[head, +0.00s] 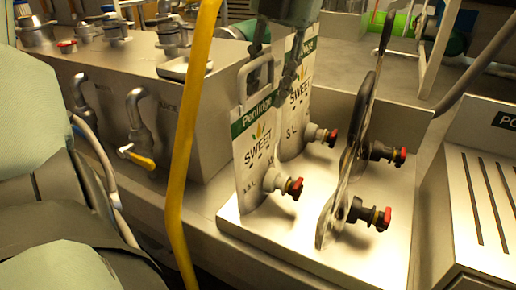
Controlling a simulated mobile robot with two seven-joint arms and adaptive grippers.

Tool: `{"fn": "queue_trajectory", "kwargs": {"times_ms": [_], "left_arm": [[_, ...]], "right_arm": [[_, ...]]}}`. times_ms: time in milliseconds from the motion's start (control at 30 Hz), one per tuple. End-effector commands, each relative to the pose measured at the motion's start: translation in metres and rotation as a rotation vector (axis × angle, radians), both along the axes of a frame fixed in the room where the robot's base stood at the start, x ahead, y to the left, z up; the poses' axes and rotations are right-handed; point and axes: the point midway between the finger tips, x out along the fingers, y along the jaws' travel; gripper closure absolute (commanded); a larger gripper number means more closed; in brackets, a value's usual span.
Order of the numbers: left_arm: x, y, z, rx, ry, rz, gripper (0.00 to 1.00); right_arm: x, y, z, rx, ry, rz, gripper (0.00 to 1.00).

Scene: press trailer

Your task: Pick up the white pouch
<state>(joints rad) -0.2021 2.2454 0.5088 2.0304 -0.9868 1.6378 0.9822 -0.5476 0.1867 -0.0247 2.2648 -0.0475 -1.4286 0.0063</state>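Two white pouches with a green band and the word SWEET stand upright on a metal tray. The front white pouch (258,140) has a handle cut-out at its top and a red-capped spout low on its right. The rear white pouch (297,105) stands just behind it, with a similar spout. My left gripper (274,62) comes down from the top edge, over the pouch tops. Its dark fingers look spread apart near the front pouch's handle; whether they touch it I cannot tell. My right gripper is not in view.
The metal tray (285,240) also holds two dark-looking pouches (350,160) seen nearly edge-on, with red-capped spouts. A yellow hose (187,150) hangs in front on the left. A steel tank with valves (190,115) stands behind. A slotted metal unit (485,200) is at the right.

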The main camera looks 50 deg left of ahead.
Motion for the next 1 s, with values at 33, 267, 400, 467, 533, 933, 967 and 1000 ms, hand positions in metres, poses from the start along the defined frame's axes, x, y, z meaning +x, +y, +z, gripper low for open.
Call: {"fn": "queue_trajectory", "kwargs": {"times_ms": [33,267,400,467,533,933,967,1000], "left_arm": [[0.0001,0.0001,-0.0003,0.000,0.000,0.000,0.67],[0.0002,0.0001,0.0001,0.001,0.000,0.000,0.78],[0.0001,0.0002,0.0002,0.001,0.000,0.000,0.96],[0.0001,0.0002,0.0002,0.001,0.000,0.000,1.00],[0.0001,0.0002,0.0003,0.001,-0.001,0.000,1.00],[0.0002,0.0002,0.0020,0.001,-0.001,0.000,1.00],[0.0003,0.0002,0.0031,0.001,-0.001,0.000,1.00],[0.0005,0.0004,0.0051,0.003,-0.001,0.000,1.00]], "right_arm": [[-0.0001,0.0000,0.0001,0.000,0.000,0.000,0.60],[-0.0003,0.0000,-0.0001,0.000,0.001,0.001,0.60],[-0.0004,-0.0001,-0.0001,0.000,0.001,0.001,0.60],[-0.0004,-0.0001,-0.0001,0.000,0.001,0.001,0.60],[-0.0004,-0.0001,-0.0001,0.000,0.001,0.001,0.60],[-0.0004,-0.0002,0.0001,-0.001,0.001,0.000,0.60],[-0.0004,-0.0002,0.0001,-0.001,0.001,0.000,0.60],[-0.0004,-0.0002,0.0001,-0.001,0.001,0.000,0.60]]}}
